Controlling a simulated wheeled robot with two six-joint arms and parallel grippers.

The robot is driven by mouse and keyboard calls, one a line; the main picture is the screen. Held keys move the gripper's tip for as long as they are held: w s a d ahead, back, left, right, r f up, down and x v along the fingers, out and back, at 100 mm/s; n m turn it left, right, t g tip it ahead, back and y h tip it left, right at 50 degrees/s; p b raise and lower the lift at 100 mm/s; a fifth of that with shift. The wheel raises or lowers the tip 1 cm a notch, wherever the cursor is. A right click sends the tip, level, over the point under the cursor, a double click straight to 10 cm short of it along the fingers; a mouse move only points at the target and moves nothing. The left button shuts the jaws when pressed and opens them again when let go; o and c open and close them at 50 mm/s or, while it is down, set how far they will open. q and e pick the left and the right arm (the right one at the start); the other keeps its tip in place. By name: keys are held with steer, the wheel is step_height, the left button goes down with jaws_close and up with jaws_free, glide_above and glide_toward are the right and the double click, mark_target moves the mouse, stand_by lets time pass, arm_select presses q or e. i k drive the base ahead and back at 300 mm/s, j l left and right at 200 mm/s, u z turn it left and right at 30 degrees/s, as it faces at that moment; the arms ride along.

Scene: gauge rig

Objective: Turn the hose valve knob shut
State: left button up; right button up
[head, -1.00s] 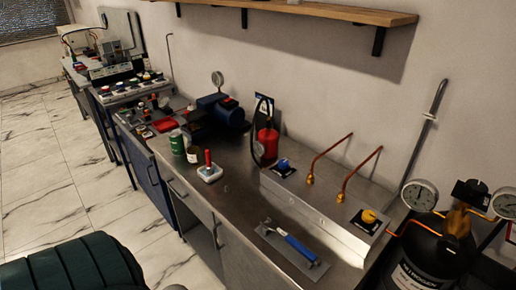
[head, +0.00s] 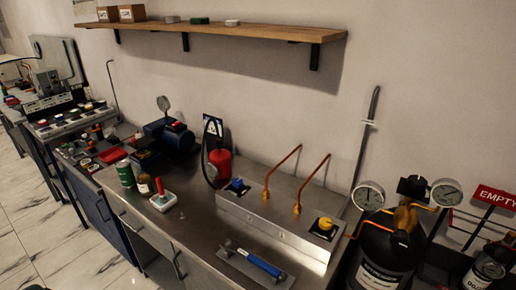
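The frames do not label which knob is the hose valve knob. A blue knob (head: 237,185) and a yellow knob (head: 325,225) sit on dark square plates on a long steel box (head: 278,228). Two copper pipes (head: 282,172) rise from the box beside them. A black knob (head: 412,186) tops the fitting of a dark tank (head: 388,258) at the right, between two round gauges (head: 370,195). An orange hose (head: 357,228) runs at this fitting. Neither of my grippers is in view.
A blue-handled tool (head: 262,264) lies on a plate at the bench front (head: 200,235). A red extinguisher (head: 220,160), a green can (head: 126,175) and a red-handled item (head: 162,195) stand left. A wooden shelf (head: 230,32) overhangs the back. An EMPTY sign (head: 495,197) is far right.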

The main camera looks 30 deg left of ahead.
mark_target(238, 183)
steer(key=j+u, duration=0.1)
steer(key=j, duration=0.75)
steer(key=j+u, duration=0.1)
steer(key=j, duration=0.75)
steer(key=i+j+u, duration=0.15)
steer(key=j, duration=0.65)
steer(key=k, duration=0.05)
